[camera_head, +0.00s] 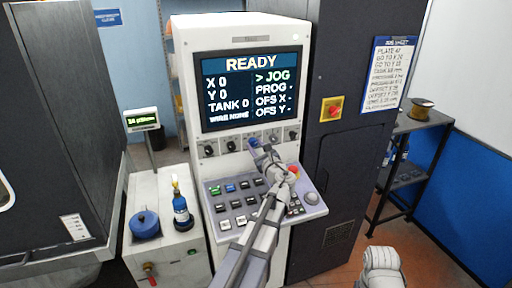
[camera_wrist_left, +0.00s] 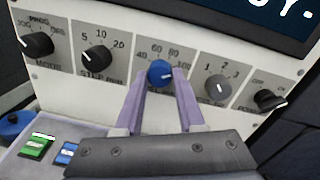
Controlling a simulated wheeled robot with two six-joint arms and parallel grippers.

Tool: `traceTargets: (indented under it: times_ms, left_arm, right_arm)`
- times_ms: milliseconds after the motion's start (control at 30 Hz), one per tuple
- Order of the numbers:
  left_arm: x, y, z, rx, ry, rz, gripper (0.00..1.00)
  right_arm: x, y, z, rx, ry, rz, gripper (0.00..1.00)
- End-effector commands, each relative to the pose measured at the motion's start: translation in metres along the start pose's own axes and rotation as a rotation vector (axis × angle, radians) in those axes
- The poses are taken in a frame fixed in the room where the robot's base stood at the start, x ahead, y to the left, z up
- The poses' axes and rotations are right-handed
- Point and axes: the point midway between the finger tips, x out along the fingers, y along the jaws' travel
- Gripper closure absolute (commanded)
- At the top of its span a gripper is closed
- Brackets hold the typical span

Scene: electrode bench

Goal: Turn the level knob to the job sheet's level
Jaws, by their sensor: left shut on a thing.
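The blue level knob (camera_wrist_left: 160,73) sits in the middle of the knob row, under a scale showing 40, 60, 80 and 100. Its white mark points toward the right side. Its own label is hidden behind my gripper. My left gripper (camera_wrist_left: 159,78) has its two purple fingers on either side of the blue knob, shut on it. In the head view the left gripper (camera_head: 256,148) reaches the knob row below the screen. The job sheet (camera_head: 390,73) hangs on the dark cabinet at the right; its numbers are too small to read surely.
The screen (camera_head: 250,88) reads READY, X 0, Y 0, TANK 0, with the arrow at JOG. Black knobs (camera_wrist_left: 97,57) and a grey knob (camera_wrist_left: 218,88) flank the blue one. A button panel (camera_head: 235,207) and red button (camera_head: 293,172) lie below.

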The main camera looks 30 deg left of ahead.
Motion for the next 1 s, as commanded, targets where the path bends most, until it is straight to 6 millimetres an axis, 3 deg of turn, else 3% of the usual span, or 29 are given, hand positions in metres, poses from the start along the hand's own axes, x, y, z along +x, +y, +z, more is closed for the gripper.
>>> traceTargets:
  times_ms: [33, 233, 667, 1000]
  left_arm:
    - [-0.0002, 0.0002, 0.0, 0.0, 0.0, 0.0, 0.78]
    - [-0.0002, 0.0002, 0.0, 0.0, 0.0, 0.001, 1.0]
    - [-0.0003, 0.0002, 0.0002, -0.041, 0.002, 0.002, 1.0]
    - [-0.0003, 0.0001, 0.0009, -0.287, 0.015, 0.006, 1.0]
  right_arm:
    - [0.0, 0.0, 0.0, 0.0, 0.0, 0.0, 0.5]
    - [0.0, 0.0, 0.0, 0.0, 0.0, 0.0, 0.5]
    - [-0.0007, 0.0001, 0.0, 0.0, 0.0, 0.0, 0.5]
    - [-0.0042, 0.0004, 0.0002, 0.0, 0.0, 0.0, 0.5]
